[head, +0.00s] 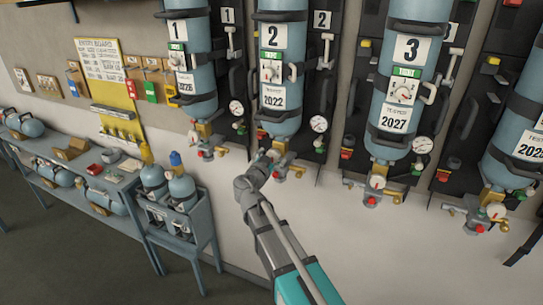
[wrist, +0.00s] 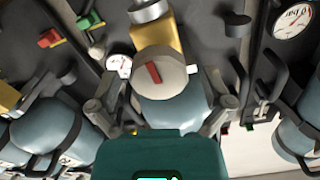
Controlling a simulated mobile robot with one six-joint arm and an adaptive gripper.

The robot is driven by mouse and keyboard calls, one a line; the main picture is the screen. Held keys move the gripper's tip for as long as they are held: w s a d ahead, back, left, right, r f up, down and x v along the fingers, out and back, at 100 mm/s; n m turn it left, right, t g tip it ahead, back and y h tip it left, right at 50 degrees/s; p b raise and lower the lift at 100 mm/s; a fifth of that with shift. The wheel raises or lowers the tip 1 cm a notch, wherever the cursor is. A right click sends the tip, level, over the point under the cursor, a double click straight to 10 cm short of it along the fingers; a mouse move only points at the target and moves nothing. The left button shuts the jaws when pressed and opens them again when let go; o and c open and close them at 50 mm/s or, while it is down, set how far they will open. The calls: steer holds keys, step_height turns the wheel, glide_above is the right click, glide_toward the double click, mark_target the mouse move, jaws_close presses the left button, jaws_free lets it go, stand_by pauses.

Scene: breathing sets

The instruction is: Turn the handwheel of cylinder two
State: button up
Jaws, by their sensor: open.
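Cylinder two (head: 281,75) is a blue-grey cylinder mounted on the wall with its valve at the lower end, labelled 2 and tested 2022. Its handwheel (wrist: 166,75) is a round grey knob with a red mark on a brass valve body (wrist: 158,38), seen in the wrist view. In the head view it is small and partly hidden by my gripper (head: 268,160). In the wrist view my gripper (wrist: 158,108) is open, one finger on each side below the handwheel. I cannot tell whether either finger touches anything.
Cylinder one (head: 187,60) hangs to the left and cylinder three (head: 408,70) to the right, each with a valve and gauge. A pressure gauge (wrist: 118,66) sits close left of the handwheel. A bench (head: 105,180) with cylinders stands at lower left.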

steer(key=shift+w+d, duration=0.15)
steer(key=shift+w, duration=0.1)
steer(key=c, duration=1.1)
steer(key=shift+n, duration=0.5)
steer(key=n, duration=1.1)
